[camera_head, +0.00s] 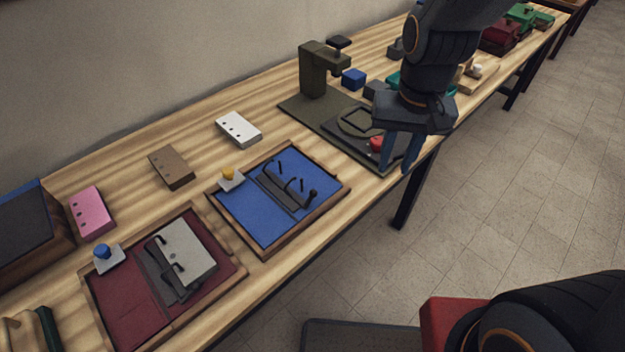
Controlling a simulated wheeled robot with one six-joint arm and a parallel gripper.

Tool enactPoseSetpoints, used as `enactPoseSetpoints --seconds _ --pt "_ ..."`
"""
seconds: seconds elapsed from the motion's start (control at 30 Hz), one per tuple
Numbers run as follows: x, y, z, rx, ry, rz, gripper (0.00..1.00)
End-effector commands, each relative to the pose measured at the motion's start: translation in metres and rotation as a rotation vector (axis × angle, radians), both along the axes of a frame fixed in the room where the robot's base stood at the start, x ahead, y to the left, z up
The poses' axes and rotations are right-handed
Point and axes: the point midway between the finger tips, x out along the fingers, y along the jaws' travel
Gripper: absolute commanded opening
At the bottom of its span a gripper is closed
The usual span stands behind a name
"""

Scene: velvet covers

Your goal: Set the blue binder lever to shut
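The blue binder (262,217) lies open in a wooden frame near the table's middle. A dark ring mechanism runs along its spine, with thin prongs standing up. A dark lever with a round tip (312,194) stands at the near right end of the spine. Whether the rings meet is too small to tell. My gripper (397,168) is well to the right of the binder, pointing down by the table's front edge. Its two fingers are apart, with nothing seen between them.
A dark press (320,70) on a green base stands behind, with a red piece (376,143) beside my gripper. A maroon binder (128,308) holding a grey block (187,250) lies left. White (238,128), brown (171,167) and pink (91,212) punched blocks lie behind the binders.

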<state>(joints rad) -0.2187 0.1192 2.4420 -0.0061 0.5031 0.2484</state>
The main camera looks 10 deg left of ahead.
Motion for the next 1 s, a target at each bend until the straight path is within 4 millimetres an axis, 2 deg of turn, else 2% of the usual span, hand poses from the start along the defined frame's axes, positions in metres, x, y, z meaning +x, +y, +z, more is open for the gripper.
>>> enactPoseSetpoints --seconds 0.03,0.2,0.3,0.4,0.5,0.63,1.0 --pt "0.005 0.026 -0.006 -0.001 0.014 0.006 0.26" --pt "0.008 0.098 -0.016 -0.011 0.053 -0.025 0.26" --pt "0.004 0.131 -0.021 -0.02 0.066 -0.039 0.26" --pt "0.001 0.153 -0.024 -0.026 0.073 -0.05 0.26" --pt "-0.002 0.163 -0.026 -0.031 0.078 -0.056 0.26" --pt "-0.003 0.165 -0.036 -0.034 0.081 -0.058 0.26" --pt "-0.004 0.164 -0.087 -0.034 0.081 -0.057 0.26"
